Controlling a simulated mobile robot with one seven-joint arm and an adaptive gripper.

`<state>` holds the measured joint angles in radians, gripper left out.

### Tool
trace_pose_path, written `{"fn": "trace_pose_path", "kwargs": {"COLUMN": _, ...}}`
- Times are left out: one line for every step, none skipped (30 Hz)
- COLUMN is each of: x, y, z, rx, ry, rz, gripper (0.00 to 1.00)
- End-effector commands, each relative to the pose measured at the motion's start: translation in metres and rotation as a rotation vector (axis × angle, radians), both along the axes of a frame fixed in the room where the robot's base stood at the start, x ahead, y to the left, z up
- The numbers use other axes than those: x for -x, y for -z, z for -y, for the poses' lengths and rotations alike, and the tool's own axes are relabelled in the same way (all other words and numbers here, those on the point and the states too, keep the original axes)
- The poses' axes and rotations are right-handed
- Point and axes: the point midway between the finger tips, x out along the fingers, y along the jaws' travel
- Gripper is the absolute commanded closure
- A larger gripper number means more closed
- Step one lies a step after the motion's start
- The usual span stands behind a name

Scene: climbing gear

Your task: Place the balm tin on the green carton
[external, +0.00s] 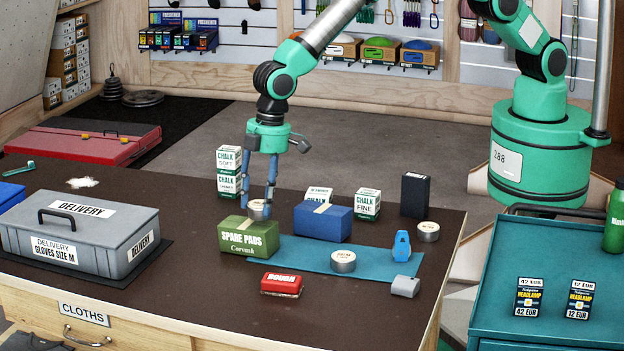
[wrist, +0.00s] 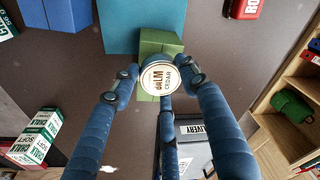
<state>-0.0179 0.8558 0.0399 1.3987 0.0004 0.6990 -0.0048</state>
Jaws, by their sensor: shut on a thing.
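The balm tin (wrist: 160,78) is a small round tin with a white label reading "BALM" and "CEDAR" in the wrist view. My gripper (wrist: 160,80) is shut on it with its blue fingers. In the external view the tin (external: 256,211) shows partly behind a finger, at the top of the green carton (external: 247,238) marked "SPARE PADS". The carton (wrist: 158,42) appears behind the tin in the wrist view, partly covered by it. I cannot tell whether the tin touches the carton's top.
A blue box (external: 322,222) stands close right of the carton. Similar round tins (external: 343,261) (external: 428,232) stand farther right, one on the blue mat (external: 290,254). Chalk boxes (external: 229,185) stand behind. A grey delivery case (external: 85,240) is at left, a red box (external: 281,284) in front.

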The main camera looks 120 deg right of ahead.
Motion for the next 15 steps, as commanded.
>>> {"fn": "trace_pose_path", "kwargs": {"x": 0.0, "y": 0.007, "z": 0.0, "rx": 0.0, "ry": 0.0, "rz": -0.001, "gripper": 0.83}}
{"fn": "trace_pose_path", "kwargs": {"x": 0.0, "y": 0.01, "z": 0.0, "rx": 0.0, "ry": 0.0, "rz": 0.0, "gripper": 0.83}}
{"fn": "trace_pose_path", "kwargs": {"x": 0.0, "y": 0.014, "z": 0.0, "rx": 0.0, "ry": 0.0, "rz": 0.0, "gripper": 0.83}}
{"fn": "trace_pose_path", "kwargs": {"x": 0.0, "y": 0.016, "z": 0.0, "rx": 0.0, "ry": 0.0, "rz": 0.0, "gripper": 0.83}}
{"fn": "trace_pose_path", "kwargs": {"x": 0.0, "y": 0.018, "z": 0.0, "rx": 0.0, "ry": 0.0, "rz": 0.0, "gripper": 0.83}}
{"fn": "trace_pose_path", "kwargs": {"x": 0.0, "y": 0.019, "z": 0.0, "rx": 0.0, "ry": 0.0, "rz": 0.0, "gripper": 0.83}}
{"fn": "trace_pose_path", "kwargs": {"x": 0.0, "y": 0.019, "z": 0.0, "rx": 0.0, "ry": 0.0, "rz": 0.001, "gripper": 0.83}}
{"fn": "trace_pose_path", "kwargs": {"x": 0.0, "y": 0.019, "z": 0.0, "rx": 0.0, "ry": 0.0, "rz": 0.001, "gripper": 0.83}}
{"fn": "trace_pose_path", "kwargs": {"x": 0.0, "y": 0.019, "z": 0.0, "rx": 0.0, "ry": 0.0, "rz": 0.001, "gripper": 0.83}}
{"fn": "trace_pose_path", "kwargs": {"x": 0.0, "y": 0.019, "z": 0.0, "rx": 0.0, "ry": 0.0, "rz": 0.001, "gripper": 0.83}}
{"fn": "trace_pose_path", "kwargs": {"x": 0.0, "y": 0.019, "z": 0.0, "rx": 0.0, "ry": 0.0, "rz": 0.001, "gripper": 0.83}}
{"fn": "trace_pose_path", "kwargs": {"x": 0.0, "y": 0.019, "z": 0.0, "rx": 0.0, "ry": 0.0, "rz": 0.001, "gripper": 0.83}}
{"fn": "trace_pose_path", "kwargs": {"x": 0.0, "y": 0.019, "z": 0.0, "rx": 0.0, "ry": 0.0, "rz": 0.001, "gripper": 0.83}}
{"fn": "trace_pose_path", "kwargs": {"x": 0.0, "y": 0.019, "z": 0.0, "rx": 0.0, "ry": 0.0, "rz": 0.001, "gripper": 0.83}}
{"fn": "trace_pose_path", "kwargs": {"x": 0.0, "y": 0.019, "z": 0.0, "rx": 0.0, "ry": 0.0, "rz": 0.001, "gripper": 0.83}}
